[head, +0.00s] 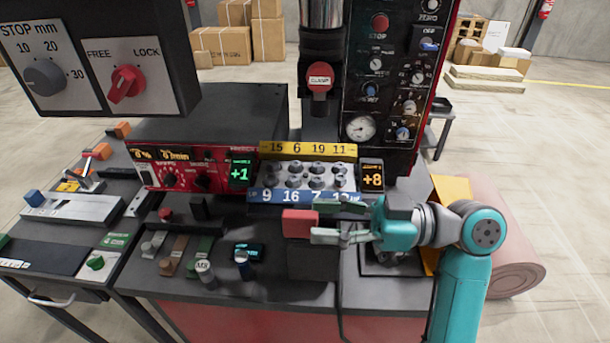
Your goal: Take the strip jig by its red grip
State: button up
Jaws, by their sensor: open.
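The strip jig (296,174) stands at the middle of the bench, a grey block with several metal pegs between a yellow numbered strip (290,148) and a blue numbered strip (276,197). A red grip (299,223) shows in front of the blue strip. How it joins the jig is hard to see. My gripper (316,220) reaches in from the right with its fingers open. One fingertip is near the grip's upper right edge and the other near its lower right edge. I cannot tell whether they touch it. My gripper hides part of the blue strip's right end.
A red-fronted control box (180,175) stands left of the jig, and a black panel with knobs and a gauge (360,128) behind right. A column with a red clamp knob (320,77) hangs above. Levers and knobs (180,255) occupy the front left. A selector box (95,60) overhangs upper left.

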aim_at(300, 235)
jog(key=a, duration=0.4)
jog(key=shift+a, duration=0.1)
grip_shut()
